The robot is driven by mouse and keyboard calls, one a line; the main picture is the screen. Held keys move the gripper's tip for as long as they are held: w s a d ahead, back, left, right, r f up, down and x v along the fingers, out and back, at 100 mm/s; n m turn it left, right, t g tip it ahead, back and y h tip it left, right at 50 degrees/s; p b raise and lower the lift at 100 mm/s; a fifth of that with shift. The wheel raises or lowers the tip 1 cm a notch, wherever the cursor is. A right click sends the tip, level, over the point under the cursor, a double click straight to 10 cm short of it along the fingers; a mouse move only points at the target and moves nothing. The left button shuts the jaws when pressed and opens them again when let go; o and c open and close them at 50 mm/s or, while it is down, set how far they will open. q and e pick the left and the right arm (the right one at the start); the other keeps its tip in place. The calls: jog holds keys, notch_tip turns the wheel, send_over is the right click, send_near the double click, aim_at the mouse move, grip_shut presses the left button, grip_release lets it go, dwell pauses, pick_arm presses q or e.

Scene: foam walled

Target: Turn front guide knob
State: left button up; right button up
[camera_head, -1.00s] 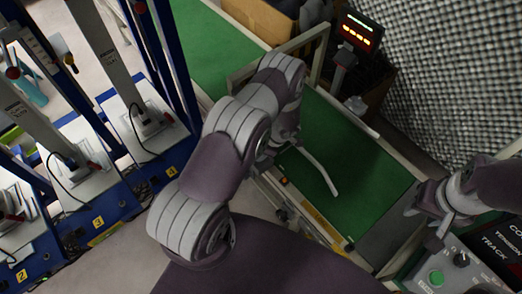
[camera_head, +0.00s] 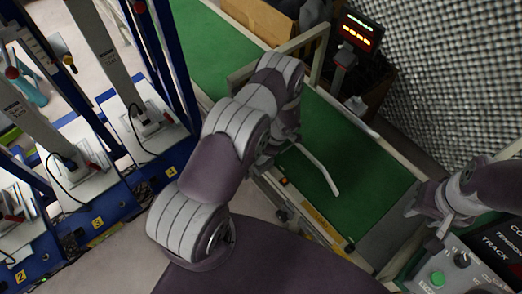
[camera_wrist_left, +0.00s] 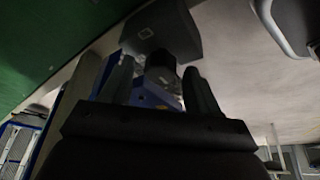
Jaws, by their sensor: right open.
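In the left wrist view, a dark knob (camera_wrist_left: 160,62) sticks out from a dark grey block (camera_wrist_left: 165,30) beside the green belt. The two fingers of my left gripper (camera_wrist_left: 160,88) stand apart, one on each side of the knob in the picture. I cannot tell whether they touch it. In the head view, my left arm hides the left gripper and the knob. My right gripper (camera_head: 428,216) is open and empty at the right, above the control panel's left edge.
The green conveyor belt (camera_head: 360,175) runs past my left arm, with a pale curved rod (camera_head: 318,168) over it. A control panel (camera_head: 480,262) with a green button (camera_head: 437,278) is at lower right. A lit display (camera_head: 360,32) stands behind. Blue-framed stations (camera_head: 110,205) stand at left.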

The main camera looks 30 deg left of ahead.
pick_arm(q)
jog(key=p+v, duration=0.1)
jog(key=v, duration=1.1)
jog(key=shift+r, duration=0.3)
jog(key=shift+w+d, duration=0.1)
